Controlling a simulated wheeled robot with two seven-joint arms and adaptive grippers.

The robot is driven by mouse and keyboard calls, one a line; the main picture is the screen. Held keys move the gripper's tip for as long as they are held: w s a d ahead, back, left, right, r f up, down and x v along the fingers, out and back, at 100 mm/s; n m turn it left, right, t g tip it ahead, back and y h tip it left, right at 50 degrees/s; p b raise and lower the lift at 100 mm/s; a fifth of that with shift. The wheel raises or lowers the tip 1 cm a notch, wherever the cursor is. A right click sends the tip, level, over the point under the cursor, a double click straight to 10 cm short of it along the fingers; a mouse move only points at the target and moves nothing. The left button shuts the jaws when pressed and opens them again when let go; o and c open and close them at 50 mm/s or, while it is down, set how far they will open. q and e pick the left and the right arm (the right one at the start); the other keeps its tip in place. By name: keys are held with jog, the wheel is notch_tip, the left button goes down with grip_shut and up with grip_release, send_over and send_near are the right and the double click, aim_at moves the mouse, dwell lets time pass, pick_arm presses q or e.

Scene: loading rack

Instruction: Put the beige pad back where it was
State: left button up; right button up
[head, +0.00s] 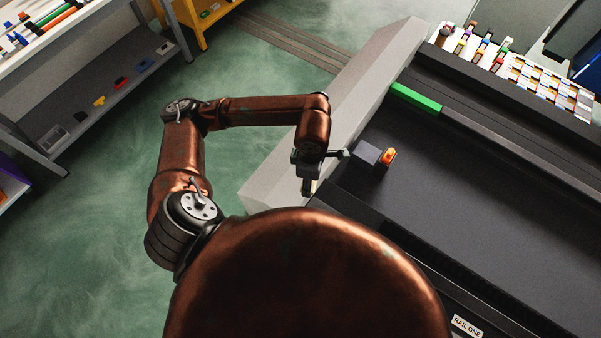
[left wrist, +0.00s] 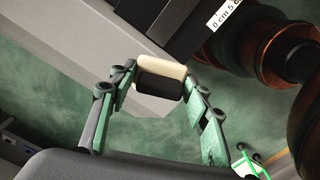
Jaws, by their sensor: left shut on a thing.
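The beige pad (left wrist: 162,66) shows in the left wrist view as a rounded beige piece with a dark face. My left gripper (left wrist: 160,80) is shut on it, with a green-and-grey finger at each side. In the head view my left gripper (head: 307,180) points down at the left end of the dark rack, over or near its pale grey sloped edge (head: 265,183). I cannot make out the pad there. My right gripper is in neither view.
A grey block (head: 366,152) with an orange piece (head: 388,156) stands on the dark rack bed (head: 470,190), just right of my gripper. A green bar (head: 415,97) lies along the far side. A shelf (head: 110,100) stands at left across open green floor.

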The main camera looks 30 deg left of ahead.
pick_arm(q)
jog(key=w+a+f, duration=0.1)
jog(key=f, duration=0.1)
jog(key=w+a+f+p, duration=0.1)
jog(key=a+f, duration=0.1)
jog(key=w+a+f, duration=0.2)
jog(key=shift+p, duration=0.35)
jog(key=f, duration=0.1)
jog(key=f+p, duration=0.1)
jog(key=f, duration=0.1)
jog(key=shift+w+a+f+p, duration=0.2)
jog(key=shift+w+f+p, duration=0.05)
jog(key=shift+f+p, duration=0.1)
jog(key=shift+f, duration=0.1)
jog(key=shift+f, duration=0.1)
jog(key=shift+f+b, duration=0.1)
jog(key=shift+b, duration=0.2)
jog(key=o, duration=1.1)
jog(key=shift+o, duration=0.2)
